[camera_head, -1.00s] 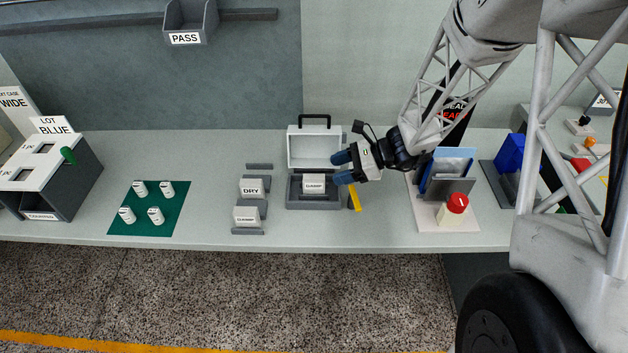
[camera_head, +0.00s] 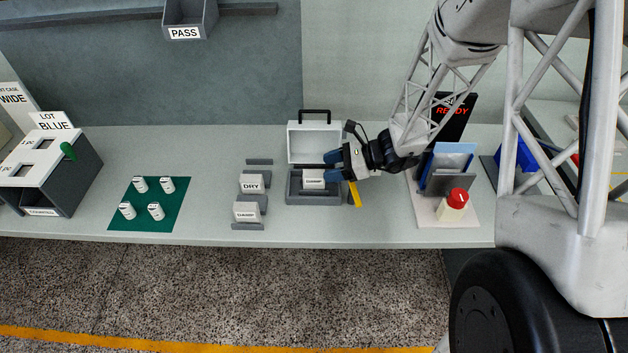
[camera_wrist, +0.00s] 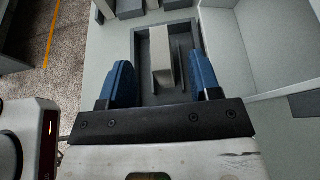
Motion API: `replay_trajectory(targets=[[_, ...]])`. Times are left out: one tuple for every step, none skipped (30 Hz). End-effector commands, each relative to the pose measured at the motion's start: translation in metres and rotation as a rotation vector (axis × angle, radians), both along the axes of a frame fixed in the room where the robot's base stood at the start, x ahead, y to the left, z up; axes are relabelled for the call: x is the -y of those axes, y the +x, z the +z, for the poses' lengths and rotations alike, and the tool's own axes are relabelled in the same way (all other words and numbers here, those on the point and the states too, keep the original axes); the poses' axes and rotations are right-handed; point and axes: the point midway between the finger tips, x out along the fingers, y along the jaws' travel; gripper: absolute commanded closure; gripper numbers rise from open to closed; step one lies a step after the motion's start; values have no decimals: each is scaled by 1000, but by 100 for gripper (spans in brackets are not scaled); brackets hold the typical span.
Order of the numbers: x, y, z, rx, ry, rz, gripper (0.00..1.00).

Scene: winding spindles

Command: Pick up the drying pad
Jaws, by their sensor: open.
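A white-labelled block marked DRY (camera_head: 251,184) sits in a grey holder on the bench, left of the open case. Another pale block (camera_head: 313,180), its label too small to read surely, stands in the grey tray of the case (camera_head: 314,200). My gripper (camera_head: 333,166) is at the right side of the case, pointing left, close to this second block. In the wrist view, my open blue fingers (camera_wrist: 163,82) stand on either side of the line of that block (camera_wrist: 161,60), with a gap on both sides. I cannot tell how far the fingertips are above the tray.
The case's white lid (camera_head: 314,142) stands open behind. A yellow strip (camera_head: 354,194) lies just right of the case. A second labelled block (camera_head: 246,211) sits in front of DRY. A green mat (camera_head: 147,205) with several white cylinders is left; a red button (camera_head: 457,197) is right.

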Motion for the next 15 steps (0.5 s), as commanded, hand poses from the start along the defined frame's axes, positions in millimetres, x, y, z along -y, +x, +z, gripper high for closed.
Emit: replay_trajectory(targets=[[-2,0,-1,0,0,1,43],[-3,0,-1,0,-1,1,43],[-4,0,-2,0,-1,1,43],[-4,0,-2,0,-1,1,43],[-4,0,-2,0,-1,1,43],[-4,0,-2,0,-1,0,43],[-4,0,-2,0,-1,0,43],[-4,0,-2,0,-1,0,43],[-4,0,-2,0,-1,0,43],[-4,0,-2,0,-1,0,43],[-4,0,-2,0,-1,0,43],[-4,0,-2,0,-1,0,43],[-5,0,-2,0,-1,1,43],[-5,0,-2,0,-1,1,43],[-6,0,-3,0,-1,1,43]])
